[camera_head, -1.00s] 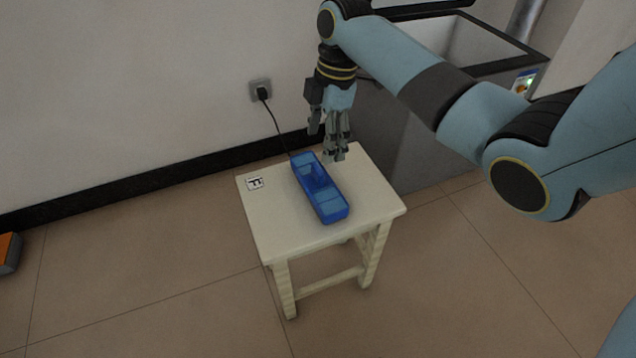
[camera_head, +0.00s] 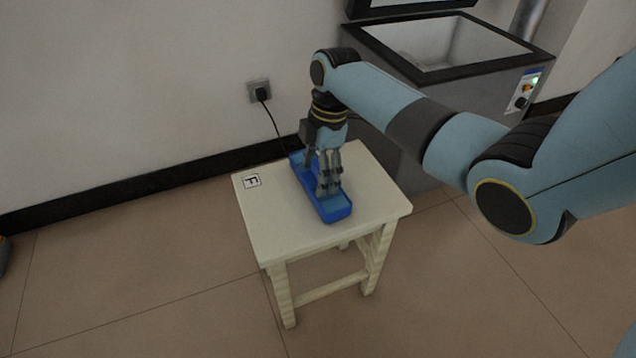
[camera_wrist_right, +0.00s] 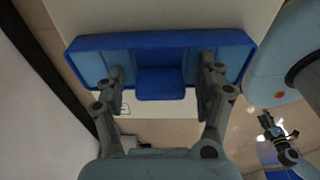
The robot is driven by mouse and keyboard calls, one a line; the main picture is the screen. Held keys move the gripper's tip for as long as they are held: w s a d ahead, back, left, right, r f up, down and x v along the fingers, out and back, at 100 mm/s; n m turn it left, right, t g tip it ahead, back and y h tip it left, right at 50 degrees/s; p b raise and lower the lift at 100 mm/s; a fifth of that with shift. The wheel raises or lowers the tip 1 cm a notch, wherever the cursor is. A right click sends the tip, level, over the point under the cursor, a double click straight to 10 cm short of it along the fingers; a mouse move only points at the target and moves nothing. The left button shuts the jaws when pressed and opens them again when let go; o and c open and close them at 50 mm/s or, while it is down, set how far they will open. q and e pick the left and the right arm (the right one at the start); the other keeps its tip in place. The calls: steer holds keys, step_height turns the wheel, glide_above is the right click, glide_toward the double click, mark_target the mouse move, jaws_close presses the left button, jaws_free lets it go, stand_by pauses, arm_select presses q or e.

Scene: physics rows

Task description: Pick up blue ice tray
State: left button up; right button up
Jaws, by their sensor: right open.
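The blue ice tray (camera_head: 334,210) lies on the white stool (camera_head: 264,217), long and shallow with compartments. My right gripper (camera_head: 324,190) is down at the tray's middle and covers part of it. In the right wrist view the tray (camera_wrist_right: 160,43) spans the top of the picture. There the open fingers of my right gripper (camera_wrist_right: 162,78) stand apart on either side of the tray's raised middle block. I cannot tell whether the fingers touch it. My left gripper is not identifiable in the head view.
A grey chest with an open lid (camera_head: 445,45) stands behind the stool, at the right. A wall socket with a black plug (camera_head: 261,92) is behind it. The stool top is bare around the tray, apart from a small marker (camera_head: 252,181) at its left corner.

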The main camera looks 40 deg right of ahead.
steer(key=c, duration=1.5)
steer(key=shift+o, duration=0.2)
